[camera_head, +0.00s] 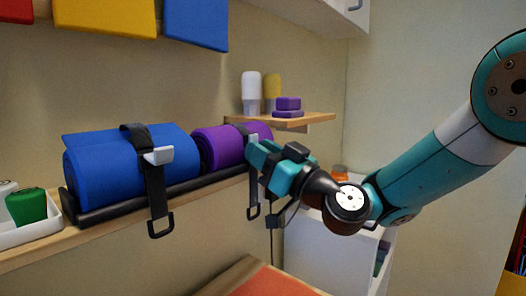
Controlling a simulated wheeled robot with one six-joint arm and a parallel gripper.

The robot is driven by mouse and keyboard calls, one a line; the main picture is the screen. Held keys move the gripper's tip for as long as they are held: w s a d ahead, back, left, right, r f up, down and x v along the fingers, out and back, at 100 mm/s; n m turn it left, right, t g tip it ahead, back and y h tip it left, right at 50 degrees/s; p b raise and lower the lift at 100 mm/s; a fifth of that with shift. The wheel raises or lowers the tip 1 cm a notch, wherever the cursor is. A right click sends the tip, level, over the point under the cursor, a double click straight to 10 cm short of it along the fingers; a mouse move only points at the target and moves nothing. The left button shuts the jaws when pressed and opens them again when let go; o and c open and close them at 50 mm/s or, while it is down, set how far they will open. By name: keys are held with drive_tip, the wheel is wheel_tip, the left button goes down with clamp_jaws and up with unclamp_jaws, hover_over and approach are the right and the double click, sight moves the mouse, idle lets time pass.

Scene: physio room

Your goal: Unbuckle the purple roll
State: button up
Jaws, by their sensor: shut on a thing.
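The purple roll (216,147) lies on a black cradle on the shelf, right of the blue roll. A black strap (253,187) goes over its right part and hangs down the front to a dark ring. A pale grey buckle (251,139) shows on this strap, just above my fingertips. My gripper (259,158) reaches in from the right and is shut on the strap at the front of the purple roll, below the buckle. The fingers hide the exact place of the grip.
The blue roll (128,165) has its own strap and grey buckle (158,156). A white tray (30,232) stands at the left. A small shelf (315,121) behind holds bottles and purple blocks. A white cabinet (318,258) stands below my arm.

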drive_tip(key=r+g+h+p, duration=0.1)
drive_tip(key=g+h+p, duration=0.2)
drive_tip(key=p, duration=0.6)
drive_tip(key=r+g+h+p, duration=0.2)
drive_tip(key=h+p, duration=0.3)
drive_tip(key=p, duration=0.3)
drive_tip(key=s+d+r+g+h+p, duration=0.1)
drive_tip(key=g+h+p, duration=0.3)
drive_tip(key=p, duration=0.5)
drive_tip(key=shift+r+g+p, duration=0.3)
drive_tip(key=shift+g, duration=0.1)
drive_tip(key=shift+w+h, duration=0.1)
drive_tip(key=shift+h, duration=0.2)
drive_tip(key=shift+f, duration=0.1)
drive_tip(key=o, duration=0.9)
drive_tip(key=shift+a, duration=0.1)
drive_tip(key=b+v, duration=0.5)
drive_tip(key=v, duration=1.2)
drive_tip(key=shift+r, duration=0.25)
